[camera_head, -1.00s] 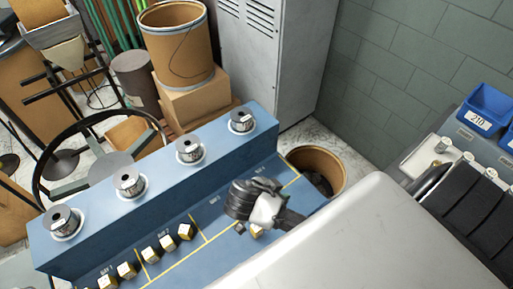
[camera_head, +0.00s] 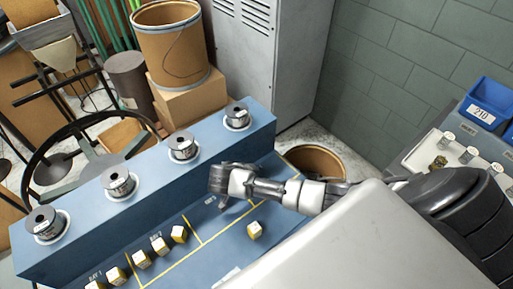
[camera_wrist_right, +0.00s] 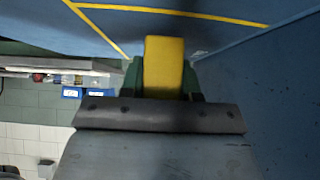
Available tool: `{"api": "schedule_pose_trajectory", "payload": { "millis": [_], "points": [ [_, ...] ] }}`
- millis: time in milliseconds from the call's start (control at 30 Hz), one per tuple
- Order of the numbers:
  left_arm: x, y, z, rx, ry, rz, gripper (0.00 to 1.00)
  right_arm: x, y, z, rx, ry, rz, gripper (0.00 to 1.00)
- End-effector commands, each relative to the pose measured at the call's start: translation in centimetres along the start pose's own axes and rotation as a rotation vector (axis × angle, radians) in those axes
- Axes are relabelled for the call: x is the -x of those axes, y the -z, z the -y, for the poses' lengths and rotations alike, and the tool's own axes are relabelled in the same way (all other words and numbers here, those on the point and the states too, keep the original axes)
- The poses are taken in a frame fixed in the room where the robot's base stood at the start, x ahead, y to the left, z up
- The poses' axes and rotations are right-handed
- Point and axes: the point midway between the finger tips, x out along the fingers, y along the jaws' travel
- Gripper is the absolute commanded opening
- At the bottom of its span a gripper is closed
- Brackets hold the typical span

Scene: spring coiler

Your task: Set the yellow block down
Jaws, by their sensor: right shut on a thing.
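The yellow block (camera_wrist_right: 164,67) is between the two dark green fingers of my right gripper (camera_wrist_right: 163,80) in the right wrist view. The gripper is shut on it. In the head view my right gripper (camera_head: 222,203) is over the blue bench top, close to the raised spool ledge, with its fingers pointing down. The held block is mostly hidden there by the hand, and I cannot tell whether it touches the bench. My left gripper is not in view.
A loose yellow-and-white block (camera_head: 254,230) sits on the bench (camera_head: 215,248), right of the dividing line. Several similar blocks (camera_head: 141,259) stand in the marked bays to the left. Wire spools (camera_head: 183,148) top the ledge. An open drum (camera_head: 317,160) stands beyond the bench.

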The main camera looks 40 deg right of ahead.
Motion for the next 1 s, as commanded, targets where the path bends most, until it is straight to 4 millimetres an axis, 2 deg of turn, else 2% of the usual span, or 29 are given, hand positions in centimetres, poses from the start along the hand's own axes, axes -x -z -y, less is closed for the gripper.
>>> {"api": "schedule_pose_trajectory", "payload": {
  "millis": [367, 400, 533, 867, 1000],
  "points": [
    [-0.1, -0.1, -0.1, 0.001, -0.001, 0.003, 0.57, -0.5, -0.5, 0.0, -0.001, 0.0, 0.001, 0.05],
    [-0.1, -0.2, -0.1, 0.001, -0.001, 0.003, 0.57, -0.5, -0.5, 0.0, -0.001, 0.0, 0.0, 0.36],
    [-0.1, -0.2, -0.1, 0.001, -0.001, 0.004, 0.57, -0.4, -0.4, 0.0, -0.001, 0.0, 0.0, 0.56],
    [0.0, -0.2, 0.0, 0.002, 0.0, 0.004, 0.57, -0.2, -0.3, 0.0, -0.001, 0.001, 0.001, 0.57],
    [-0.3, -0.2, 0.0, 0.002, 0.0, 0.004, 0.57, 1.5, -0.6, 0.0, -0.001, 0.004, 0.005, 0.57]
  ]
}}
